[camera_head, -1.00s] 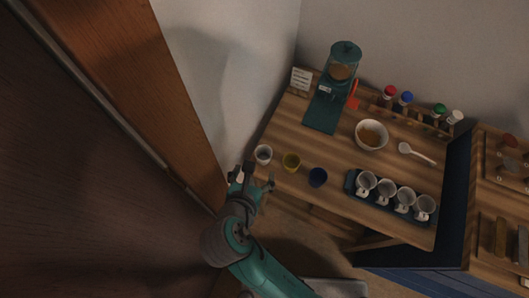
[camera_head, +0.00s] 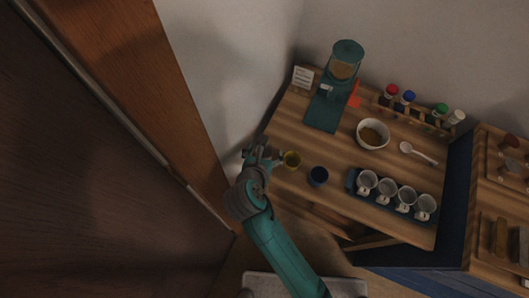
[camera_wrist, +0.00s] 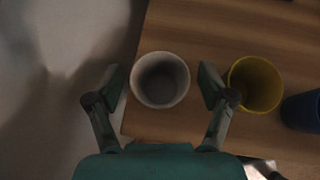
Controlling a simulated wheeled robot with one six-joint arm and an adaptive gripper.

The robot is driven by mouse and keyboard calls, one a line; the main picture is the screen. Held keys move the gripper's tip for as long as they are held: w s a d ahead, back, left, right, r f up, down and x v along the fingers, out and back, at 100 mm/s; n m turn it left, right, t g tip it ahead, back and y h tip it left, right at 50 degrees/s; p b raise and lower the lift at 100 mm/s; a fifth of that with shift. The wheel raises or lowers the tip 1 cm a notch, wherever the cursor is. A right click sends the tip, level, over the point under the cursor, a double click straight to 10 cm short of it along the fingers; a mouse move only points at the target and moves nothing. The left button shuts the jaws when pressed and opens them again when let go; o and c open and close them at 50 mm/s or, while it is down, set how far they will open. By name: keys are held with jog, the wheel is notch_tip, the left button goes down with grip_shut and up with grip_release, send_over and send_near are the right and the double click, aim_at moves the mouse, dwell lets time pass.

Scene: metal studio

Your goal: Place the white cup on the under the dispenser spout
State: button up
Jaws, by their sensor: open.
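The white cup (camera_wrist: 160,80) stands upright near the table's left edge in the wrist view. My gripper (camera_wrist: 159,88) is open, with one finger on each side of the cup; I cannot tell whether they touch it. In the head view my gripper (camera_head: 262,154) covers most or all of the cup. The teal dispenser (camera_head: 340,72) stands at the back left of the table, with a clear top and a flat base (camera_head: 323,116). No cup stands on that base.
A yellow cup (camera_wrist: 256,84) is close to the right finger, and a blue cup (camera_head: 318,176) is beyond it. A bowl (camera_head: 373,134), a spoon (camera_head: 418,153), a tray of white cups (camera_head: 350,183) and a rack of capped bottles (camera_head: 409,112) occupy the right. A wall is at left.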

jog(key=c, duration=1)
